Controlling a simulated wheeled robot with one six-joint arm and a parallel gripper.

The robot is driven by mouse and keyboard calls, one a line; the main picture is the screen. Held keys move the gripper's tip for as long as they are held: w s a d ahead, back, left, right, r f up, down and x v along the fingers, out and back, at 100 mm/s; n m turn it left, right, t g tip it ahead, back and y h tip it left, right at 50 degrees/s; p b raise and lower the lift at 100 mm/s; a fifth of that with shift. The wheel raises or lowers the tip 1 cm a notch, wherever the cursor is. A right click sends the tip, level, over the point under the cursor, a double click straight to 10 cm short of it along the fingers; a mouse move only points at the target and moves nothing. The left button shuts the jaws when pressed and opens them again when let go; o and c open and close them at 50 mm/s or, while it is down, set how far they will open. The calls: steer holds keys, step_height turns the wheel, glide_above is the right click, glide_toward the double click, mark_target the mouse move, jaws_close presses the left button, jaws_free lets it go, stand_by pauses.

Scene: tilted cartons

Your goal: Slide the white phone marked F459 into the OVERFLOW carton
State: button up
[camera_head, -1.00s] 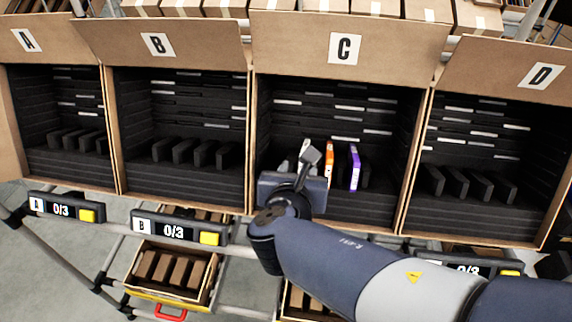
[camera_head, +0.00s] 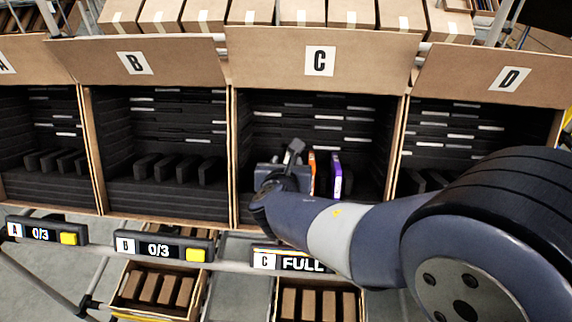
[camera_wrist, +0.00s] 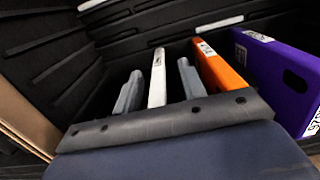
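My gripper (camera_wrist: 158,85) reaches into carton C (camera_head: 320,40). In the wrist view its two grey fingers stand on either side of a thin white phone (camera_wrist: 157,80), with gaps showing between phone and fingers. The phone stands upright in the dark foam; its small label is too small to read. In the head view my wrist and gripper (camera_head: 290,155) largely hide it. An orange phone (camera_wrist: 218,68) and a purple phone (camera_wrist: 280,75) stand to its right. No carton marked OVERFLOW is visible.
Carton C's display (camera_head: 300,263) reads FULL. Carton B (camera_head: 135,62) holds only dark foam dividers, and its display (camera_head: 160,248) reads 0/3. Carton D (camera_head: 508,78) is partly hidden by my arm. Carton C's side wall (camera_wrist: 25,110) is left of my gripper.

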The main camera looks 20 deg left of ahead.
steer(key=shift+c, duration=0.2)
jaws_close()
stand_by(0.4)
steer(key=shift+s, duration=0.1)
steer(key=shift+r+p+v, duration=0.25)
steer(key=shift+p+v, duration=0.2)
steer(key=shift+v, duration=0.6)
steer(key=shift+r+p+v, duration=0.2)
steer(key=shift+p+v, duration=0.2)
steer(key=shift+v, duration=0.6)
steer(key=r+p+v, duration=0.1)
steer(key=p+v, duration=0.4)
steer(key=v, duration=0.6)
steer(key=shift+r, duration=0.3)
